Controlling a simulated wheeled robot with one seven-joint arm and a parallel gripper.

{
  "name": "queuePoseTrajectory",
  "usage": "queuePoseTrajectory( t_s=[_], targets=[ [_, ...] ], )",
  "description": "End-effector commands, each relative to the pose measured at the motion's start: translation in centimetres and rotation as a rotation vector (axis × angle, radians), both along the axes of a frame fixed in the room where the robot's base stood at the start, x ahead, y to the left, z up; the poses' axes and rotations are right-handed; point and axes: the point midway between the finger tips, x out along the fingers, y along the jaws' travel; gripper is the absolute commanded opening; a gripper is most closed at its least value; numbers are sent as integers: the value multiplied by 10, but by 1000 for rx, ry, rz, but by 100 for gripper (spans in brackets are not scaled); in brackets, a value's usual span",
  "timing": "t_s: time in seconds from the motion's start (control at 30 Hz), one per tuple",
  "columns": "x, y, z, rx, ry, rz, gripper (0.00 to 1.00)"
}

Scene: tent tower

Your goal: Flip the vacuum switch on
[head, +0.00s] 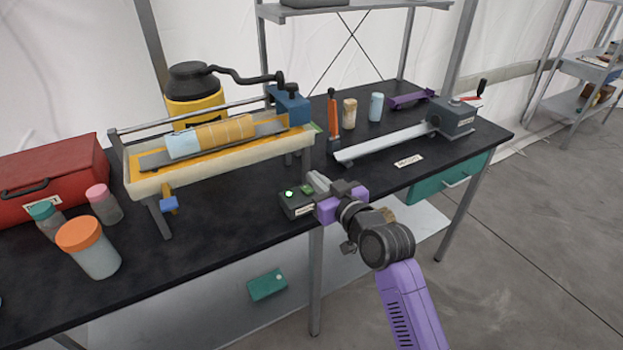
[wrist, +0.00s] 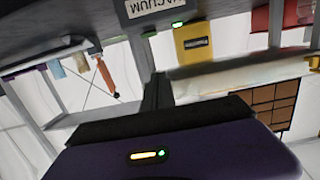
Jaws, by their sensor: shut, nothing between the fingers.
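The vacuum switch box (head: 293,208) is a small dark box at the front edge of the black bench. A bright green light (head: 289,193) glows on its top, with a green switch part (head: 307,189) beside it. In the wrist view, which is upside down, the box shows its VACUUM label (wrist: 150,8) and the lit green light (wrist: 178,24) at the top edge. My gripper (head: 317,182) is shut and empty, right beside the box on its right. Whether the fingertips touch the switch, and its exact tilt, I cannot tell.
A cream trough (head: 220,168) with a tan and pale blue core stands behind left, a yellow vacuum canister (head: 193,105) behind it. Jars (head: 95,262) and a red toolbox (head: 50,178) are left. A rail with a grey clamp (head: 385,143) lies right. Bench is clear just left of the box.

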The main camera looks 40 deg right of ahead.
Motion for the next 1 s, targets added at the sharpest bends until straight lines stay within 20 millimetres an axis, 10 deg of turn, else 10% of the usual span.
queuePoseTrajectory(
  t_s=[0.33, 1.0],
  targets=[
    [-48, 13, 19, -2, -2, -2, 0],
    [-54, 15, 22, -1, -1, -1, 0]
  ],
)
